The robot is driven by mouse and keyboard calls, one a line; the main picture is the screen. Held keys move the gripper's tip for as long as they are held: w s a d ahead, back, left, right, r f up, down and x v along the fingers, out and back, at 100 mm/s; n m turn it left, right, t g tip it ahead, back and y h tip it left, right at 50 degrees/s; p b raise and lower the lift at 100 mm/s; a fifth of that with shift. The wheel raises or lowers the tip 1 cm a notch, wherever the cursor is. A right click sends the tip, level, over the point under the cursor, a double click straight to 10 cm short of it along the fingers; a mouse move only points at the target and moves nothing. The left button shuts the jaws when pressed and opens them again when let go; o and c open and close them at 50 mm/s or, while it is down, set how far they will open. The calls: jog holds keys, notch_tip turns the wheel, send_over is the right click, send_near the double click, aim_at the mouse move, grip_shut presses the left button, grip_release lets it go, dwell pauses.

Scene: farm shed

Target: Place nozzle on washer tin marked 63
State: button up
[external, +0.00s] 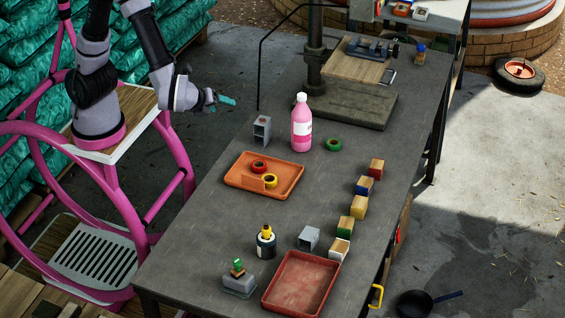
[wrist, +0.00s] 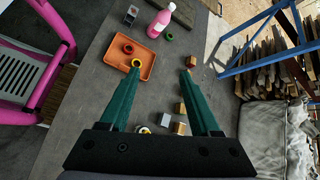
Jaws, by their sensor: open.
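I cannot tell the nozzle or the number 63 for sure; no marking is legible. A small yellow piece (external: 266,231) stands on a dark round container with a pale label (external: 266,246), near the front of the workbench. A small green piece (external: 238,264) sits on a grey block (external: 238,281) to its left. Two grey open-sided boxes stand on the bench, one near the back (external: 261,130) and one near the front (external: 309,238). My gripper (external: 224,100) is open and empty, high beyond the bench's left edge. In the wrist view its teal fingers (wrist: 121,68) are spread wide.
An orange tray (external: 285,181) holds a red ring and a yellow ring. A pink bottle (external: 301,127) and a green ring (external: 333,144) stand behind it. Several wooden blocks (external: 360,207) line the right side. A red tray (external: 300,283) lies empty in front. The bench's middle is clear.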

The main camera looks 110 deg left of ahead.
jog(key=s+r+n+t+h, duration=0.5)
jog(key=s+r+n+h, duration=0.3)
jog(key=s+r, duration=0.7)
jog(key=shift+d+r+n, duration=0.25)
jog(key=shift+r+n, duration=0.35)
jog(key=shift+n, duration=0.1)
